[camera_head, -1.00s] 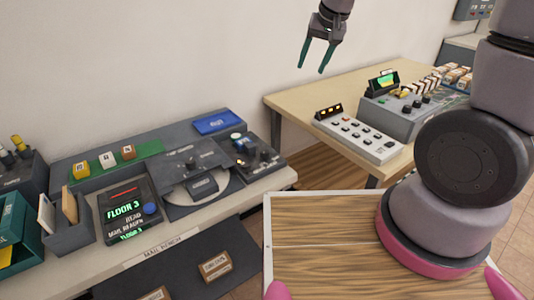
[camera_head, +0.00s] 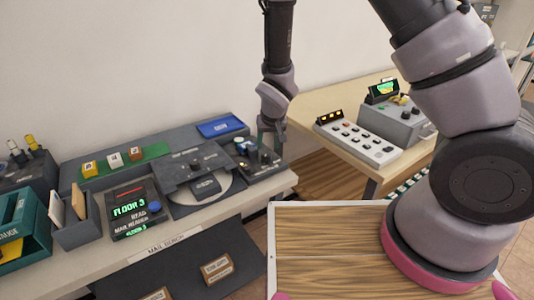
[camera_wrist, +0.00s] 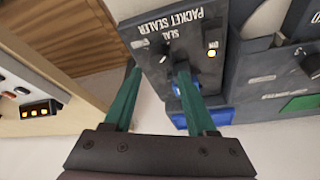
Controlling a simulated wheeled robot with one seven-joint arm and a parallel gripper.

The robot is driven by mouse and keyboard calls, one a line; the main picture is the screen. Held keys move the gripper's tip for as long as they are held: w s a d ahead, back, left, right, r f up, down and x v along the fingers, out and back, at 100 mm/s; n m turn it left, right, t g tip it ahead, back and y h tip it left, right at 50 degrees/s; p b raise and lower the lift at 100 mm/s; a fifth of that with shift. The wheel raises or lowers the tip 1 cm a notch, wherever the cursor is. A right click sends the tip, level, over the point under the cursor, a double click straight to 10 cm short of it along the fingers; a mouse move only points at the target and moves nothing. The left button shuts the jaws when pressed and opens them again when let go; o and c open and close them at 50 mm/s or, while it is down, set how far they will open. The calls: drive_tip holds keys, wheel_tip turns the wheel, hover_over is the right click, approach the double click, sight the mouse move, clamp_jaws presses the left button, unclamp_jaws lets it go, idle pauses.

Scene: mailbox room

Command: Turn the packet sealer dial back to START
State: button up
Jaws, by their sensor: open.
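The packet sealer (camera_head: 262,166) is a dark box at the right end of the mail bench. In the wrist view its panel (camera_wrist: 160,62) shows upside down, with the printed words PACKET SEALER and SEAL and a lit lamp by ON. A dark knob, likely the dial, is at the tip of the right finger and partly hidden by it. I cannot read where it points. My gripper (camera_head: 271,143) is over the sealer, fingers down. In the wrist view my gripper (camera_wrist: 159,71) is open, its green fingers apart with nothing clearly between them; contact cannot be told.
A dark unit with a round plate (camera_head: 215,191) and a FLOOR 3 display (camera_head: 133,209) stand to the left. A second table at right holds a white button panel (camera_head: 358,139).

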sight(267, 154)
drive_tip(key=x, duration=0.6)
drive_tip(key=shift+c, duration=0.4)
clamp_jaws()
